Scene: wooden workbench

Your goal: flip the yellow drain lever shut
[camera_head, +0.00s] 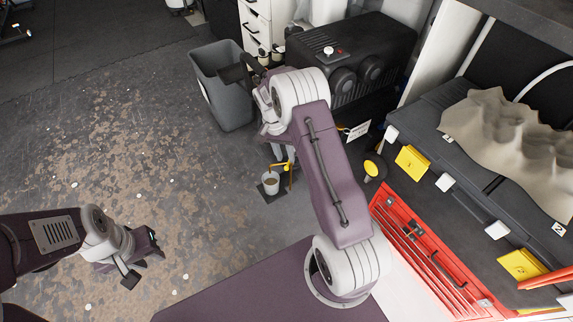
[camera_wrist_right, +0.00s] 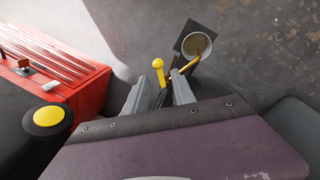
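The yellow drain lever (camera_wrist_right: 158,68) has a round knob and a short stem that stands up in the right wrist view. In the head view it shows as a small yellow shape (camera_head: 289,164) above a cup, partly hidden by my right arm. My right gripper (camera_wrist_right: 159,91) is open, with one finger on each side of the lever's stem in the picture. The knob shows beyond the fingertips, and I cannot tell whether either finger touches it. My left gripper (camera_head: 142,258) is open and empty, low over the floor at the left.
A cup (camera_head: 270,183) with brown contents sits on a dark plate under a yellow spout (camera_wrist_right: 184,68). A black machine (camera_head: 365,50) stands behind. A black knob with a yellow cap (camera_head: 372,168) and a red toolbox (camera_head: 425,255) are at right. A grey bin (camera_head: 222,95) stands at left.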

